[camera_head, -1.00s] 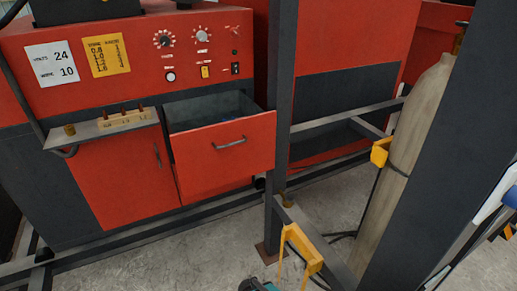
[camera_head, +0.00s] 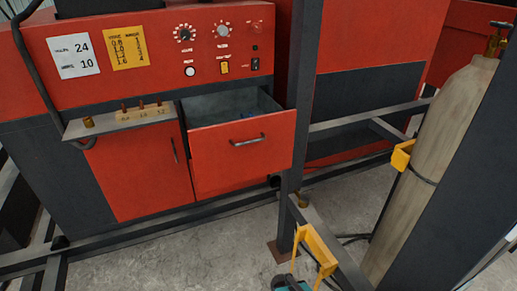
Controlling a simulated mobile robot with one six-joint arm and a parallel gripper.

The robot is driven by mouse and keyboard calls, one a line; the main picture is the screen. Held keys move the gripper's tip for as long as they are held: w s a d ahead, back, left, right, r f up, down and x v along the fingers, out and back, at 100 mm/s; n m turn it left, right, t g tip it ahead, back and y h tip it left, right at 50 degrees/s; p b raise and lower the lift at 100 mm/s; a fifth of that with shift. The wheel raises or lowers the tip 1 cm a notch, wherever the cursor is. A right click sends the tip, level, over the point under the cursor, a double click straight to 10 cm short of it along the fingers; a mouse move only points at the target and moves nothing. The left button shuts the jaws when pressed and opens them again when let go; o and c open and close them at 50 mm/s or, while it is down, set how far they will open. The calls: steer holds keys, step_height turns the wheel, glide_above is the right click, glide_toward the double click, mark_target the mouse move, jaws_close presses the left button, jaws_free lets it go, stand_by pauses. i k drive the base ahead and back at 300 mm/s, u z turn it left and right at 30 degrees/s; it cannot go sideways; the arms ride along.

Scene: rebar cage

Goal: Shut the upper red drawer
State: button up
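The red drawer (camera_head: 241,161) stands pulled out from the red machine, under its control panel. Its grey inside shows from above, with a small blue thing in it, too little seen to name. A dark bar handle (camera_head: 247,141) is on its front. Only this one drawer shows open. To its left is a shut red door (camera_head: 137,172) with an upright handle.
A dark upright post (camera_head: 297,120) stands close by the drawer's right edge. A grey shelf (camera_head: 122,119) with small fittings juts out left of the drawer. A tall gas cylinder (camera_head: 430,150) stands at right. Grey floor (camera_head: 190,255) lies open in front.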

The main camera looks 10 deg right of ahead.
mark_target(233, 150)
steer(key=k, duration=1.8)
steer(key=u, duration=0.2)
steer(key=i, duration=0.7)
steer(key=u, duration=0.55)
steer(key=i, duration=0.95)
steer(key=u, duration=0.35)
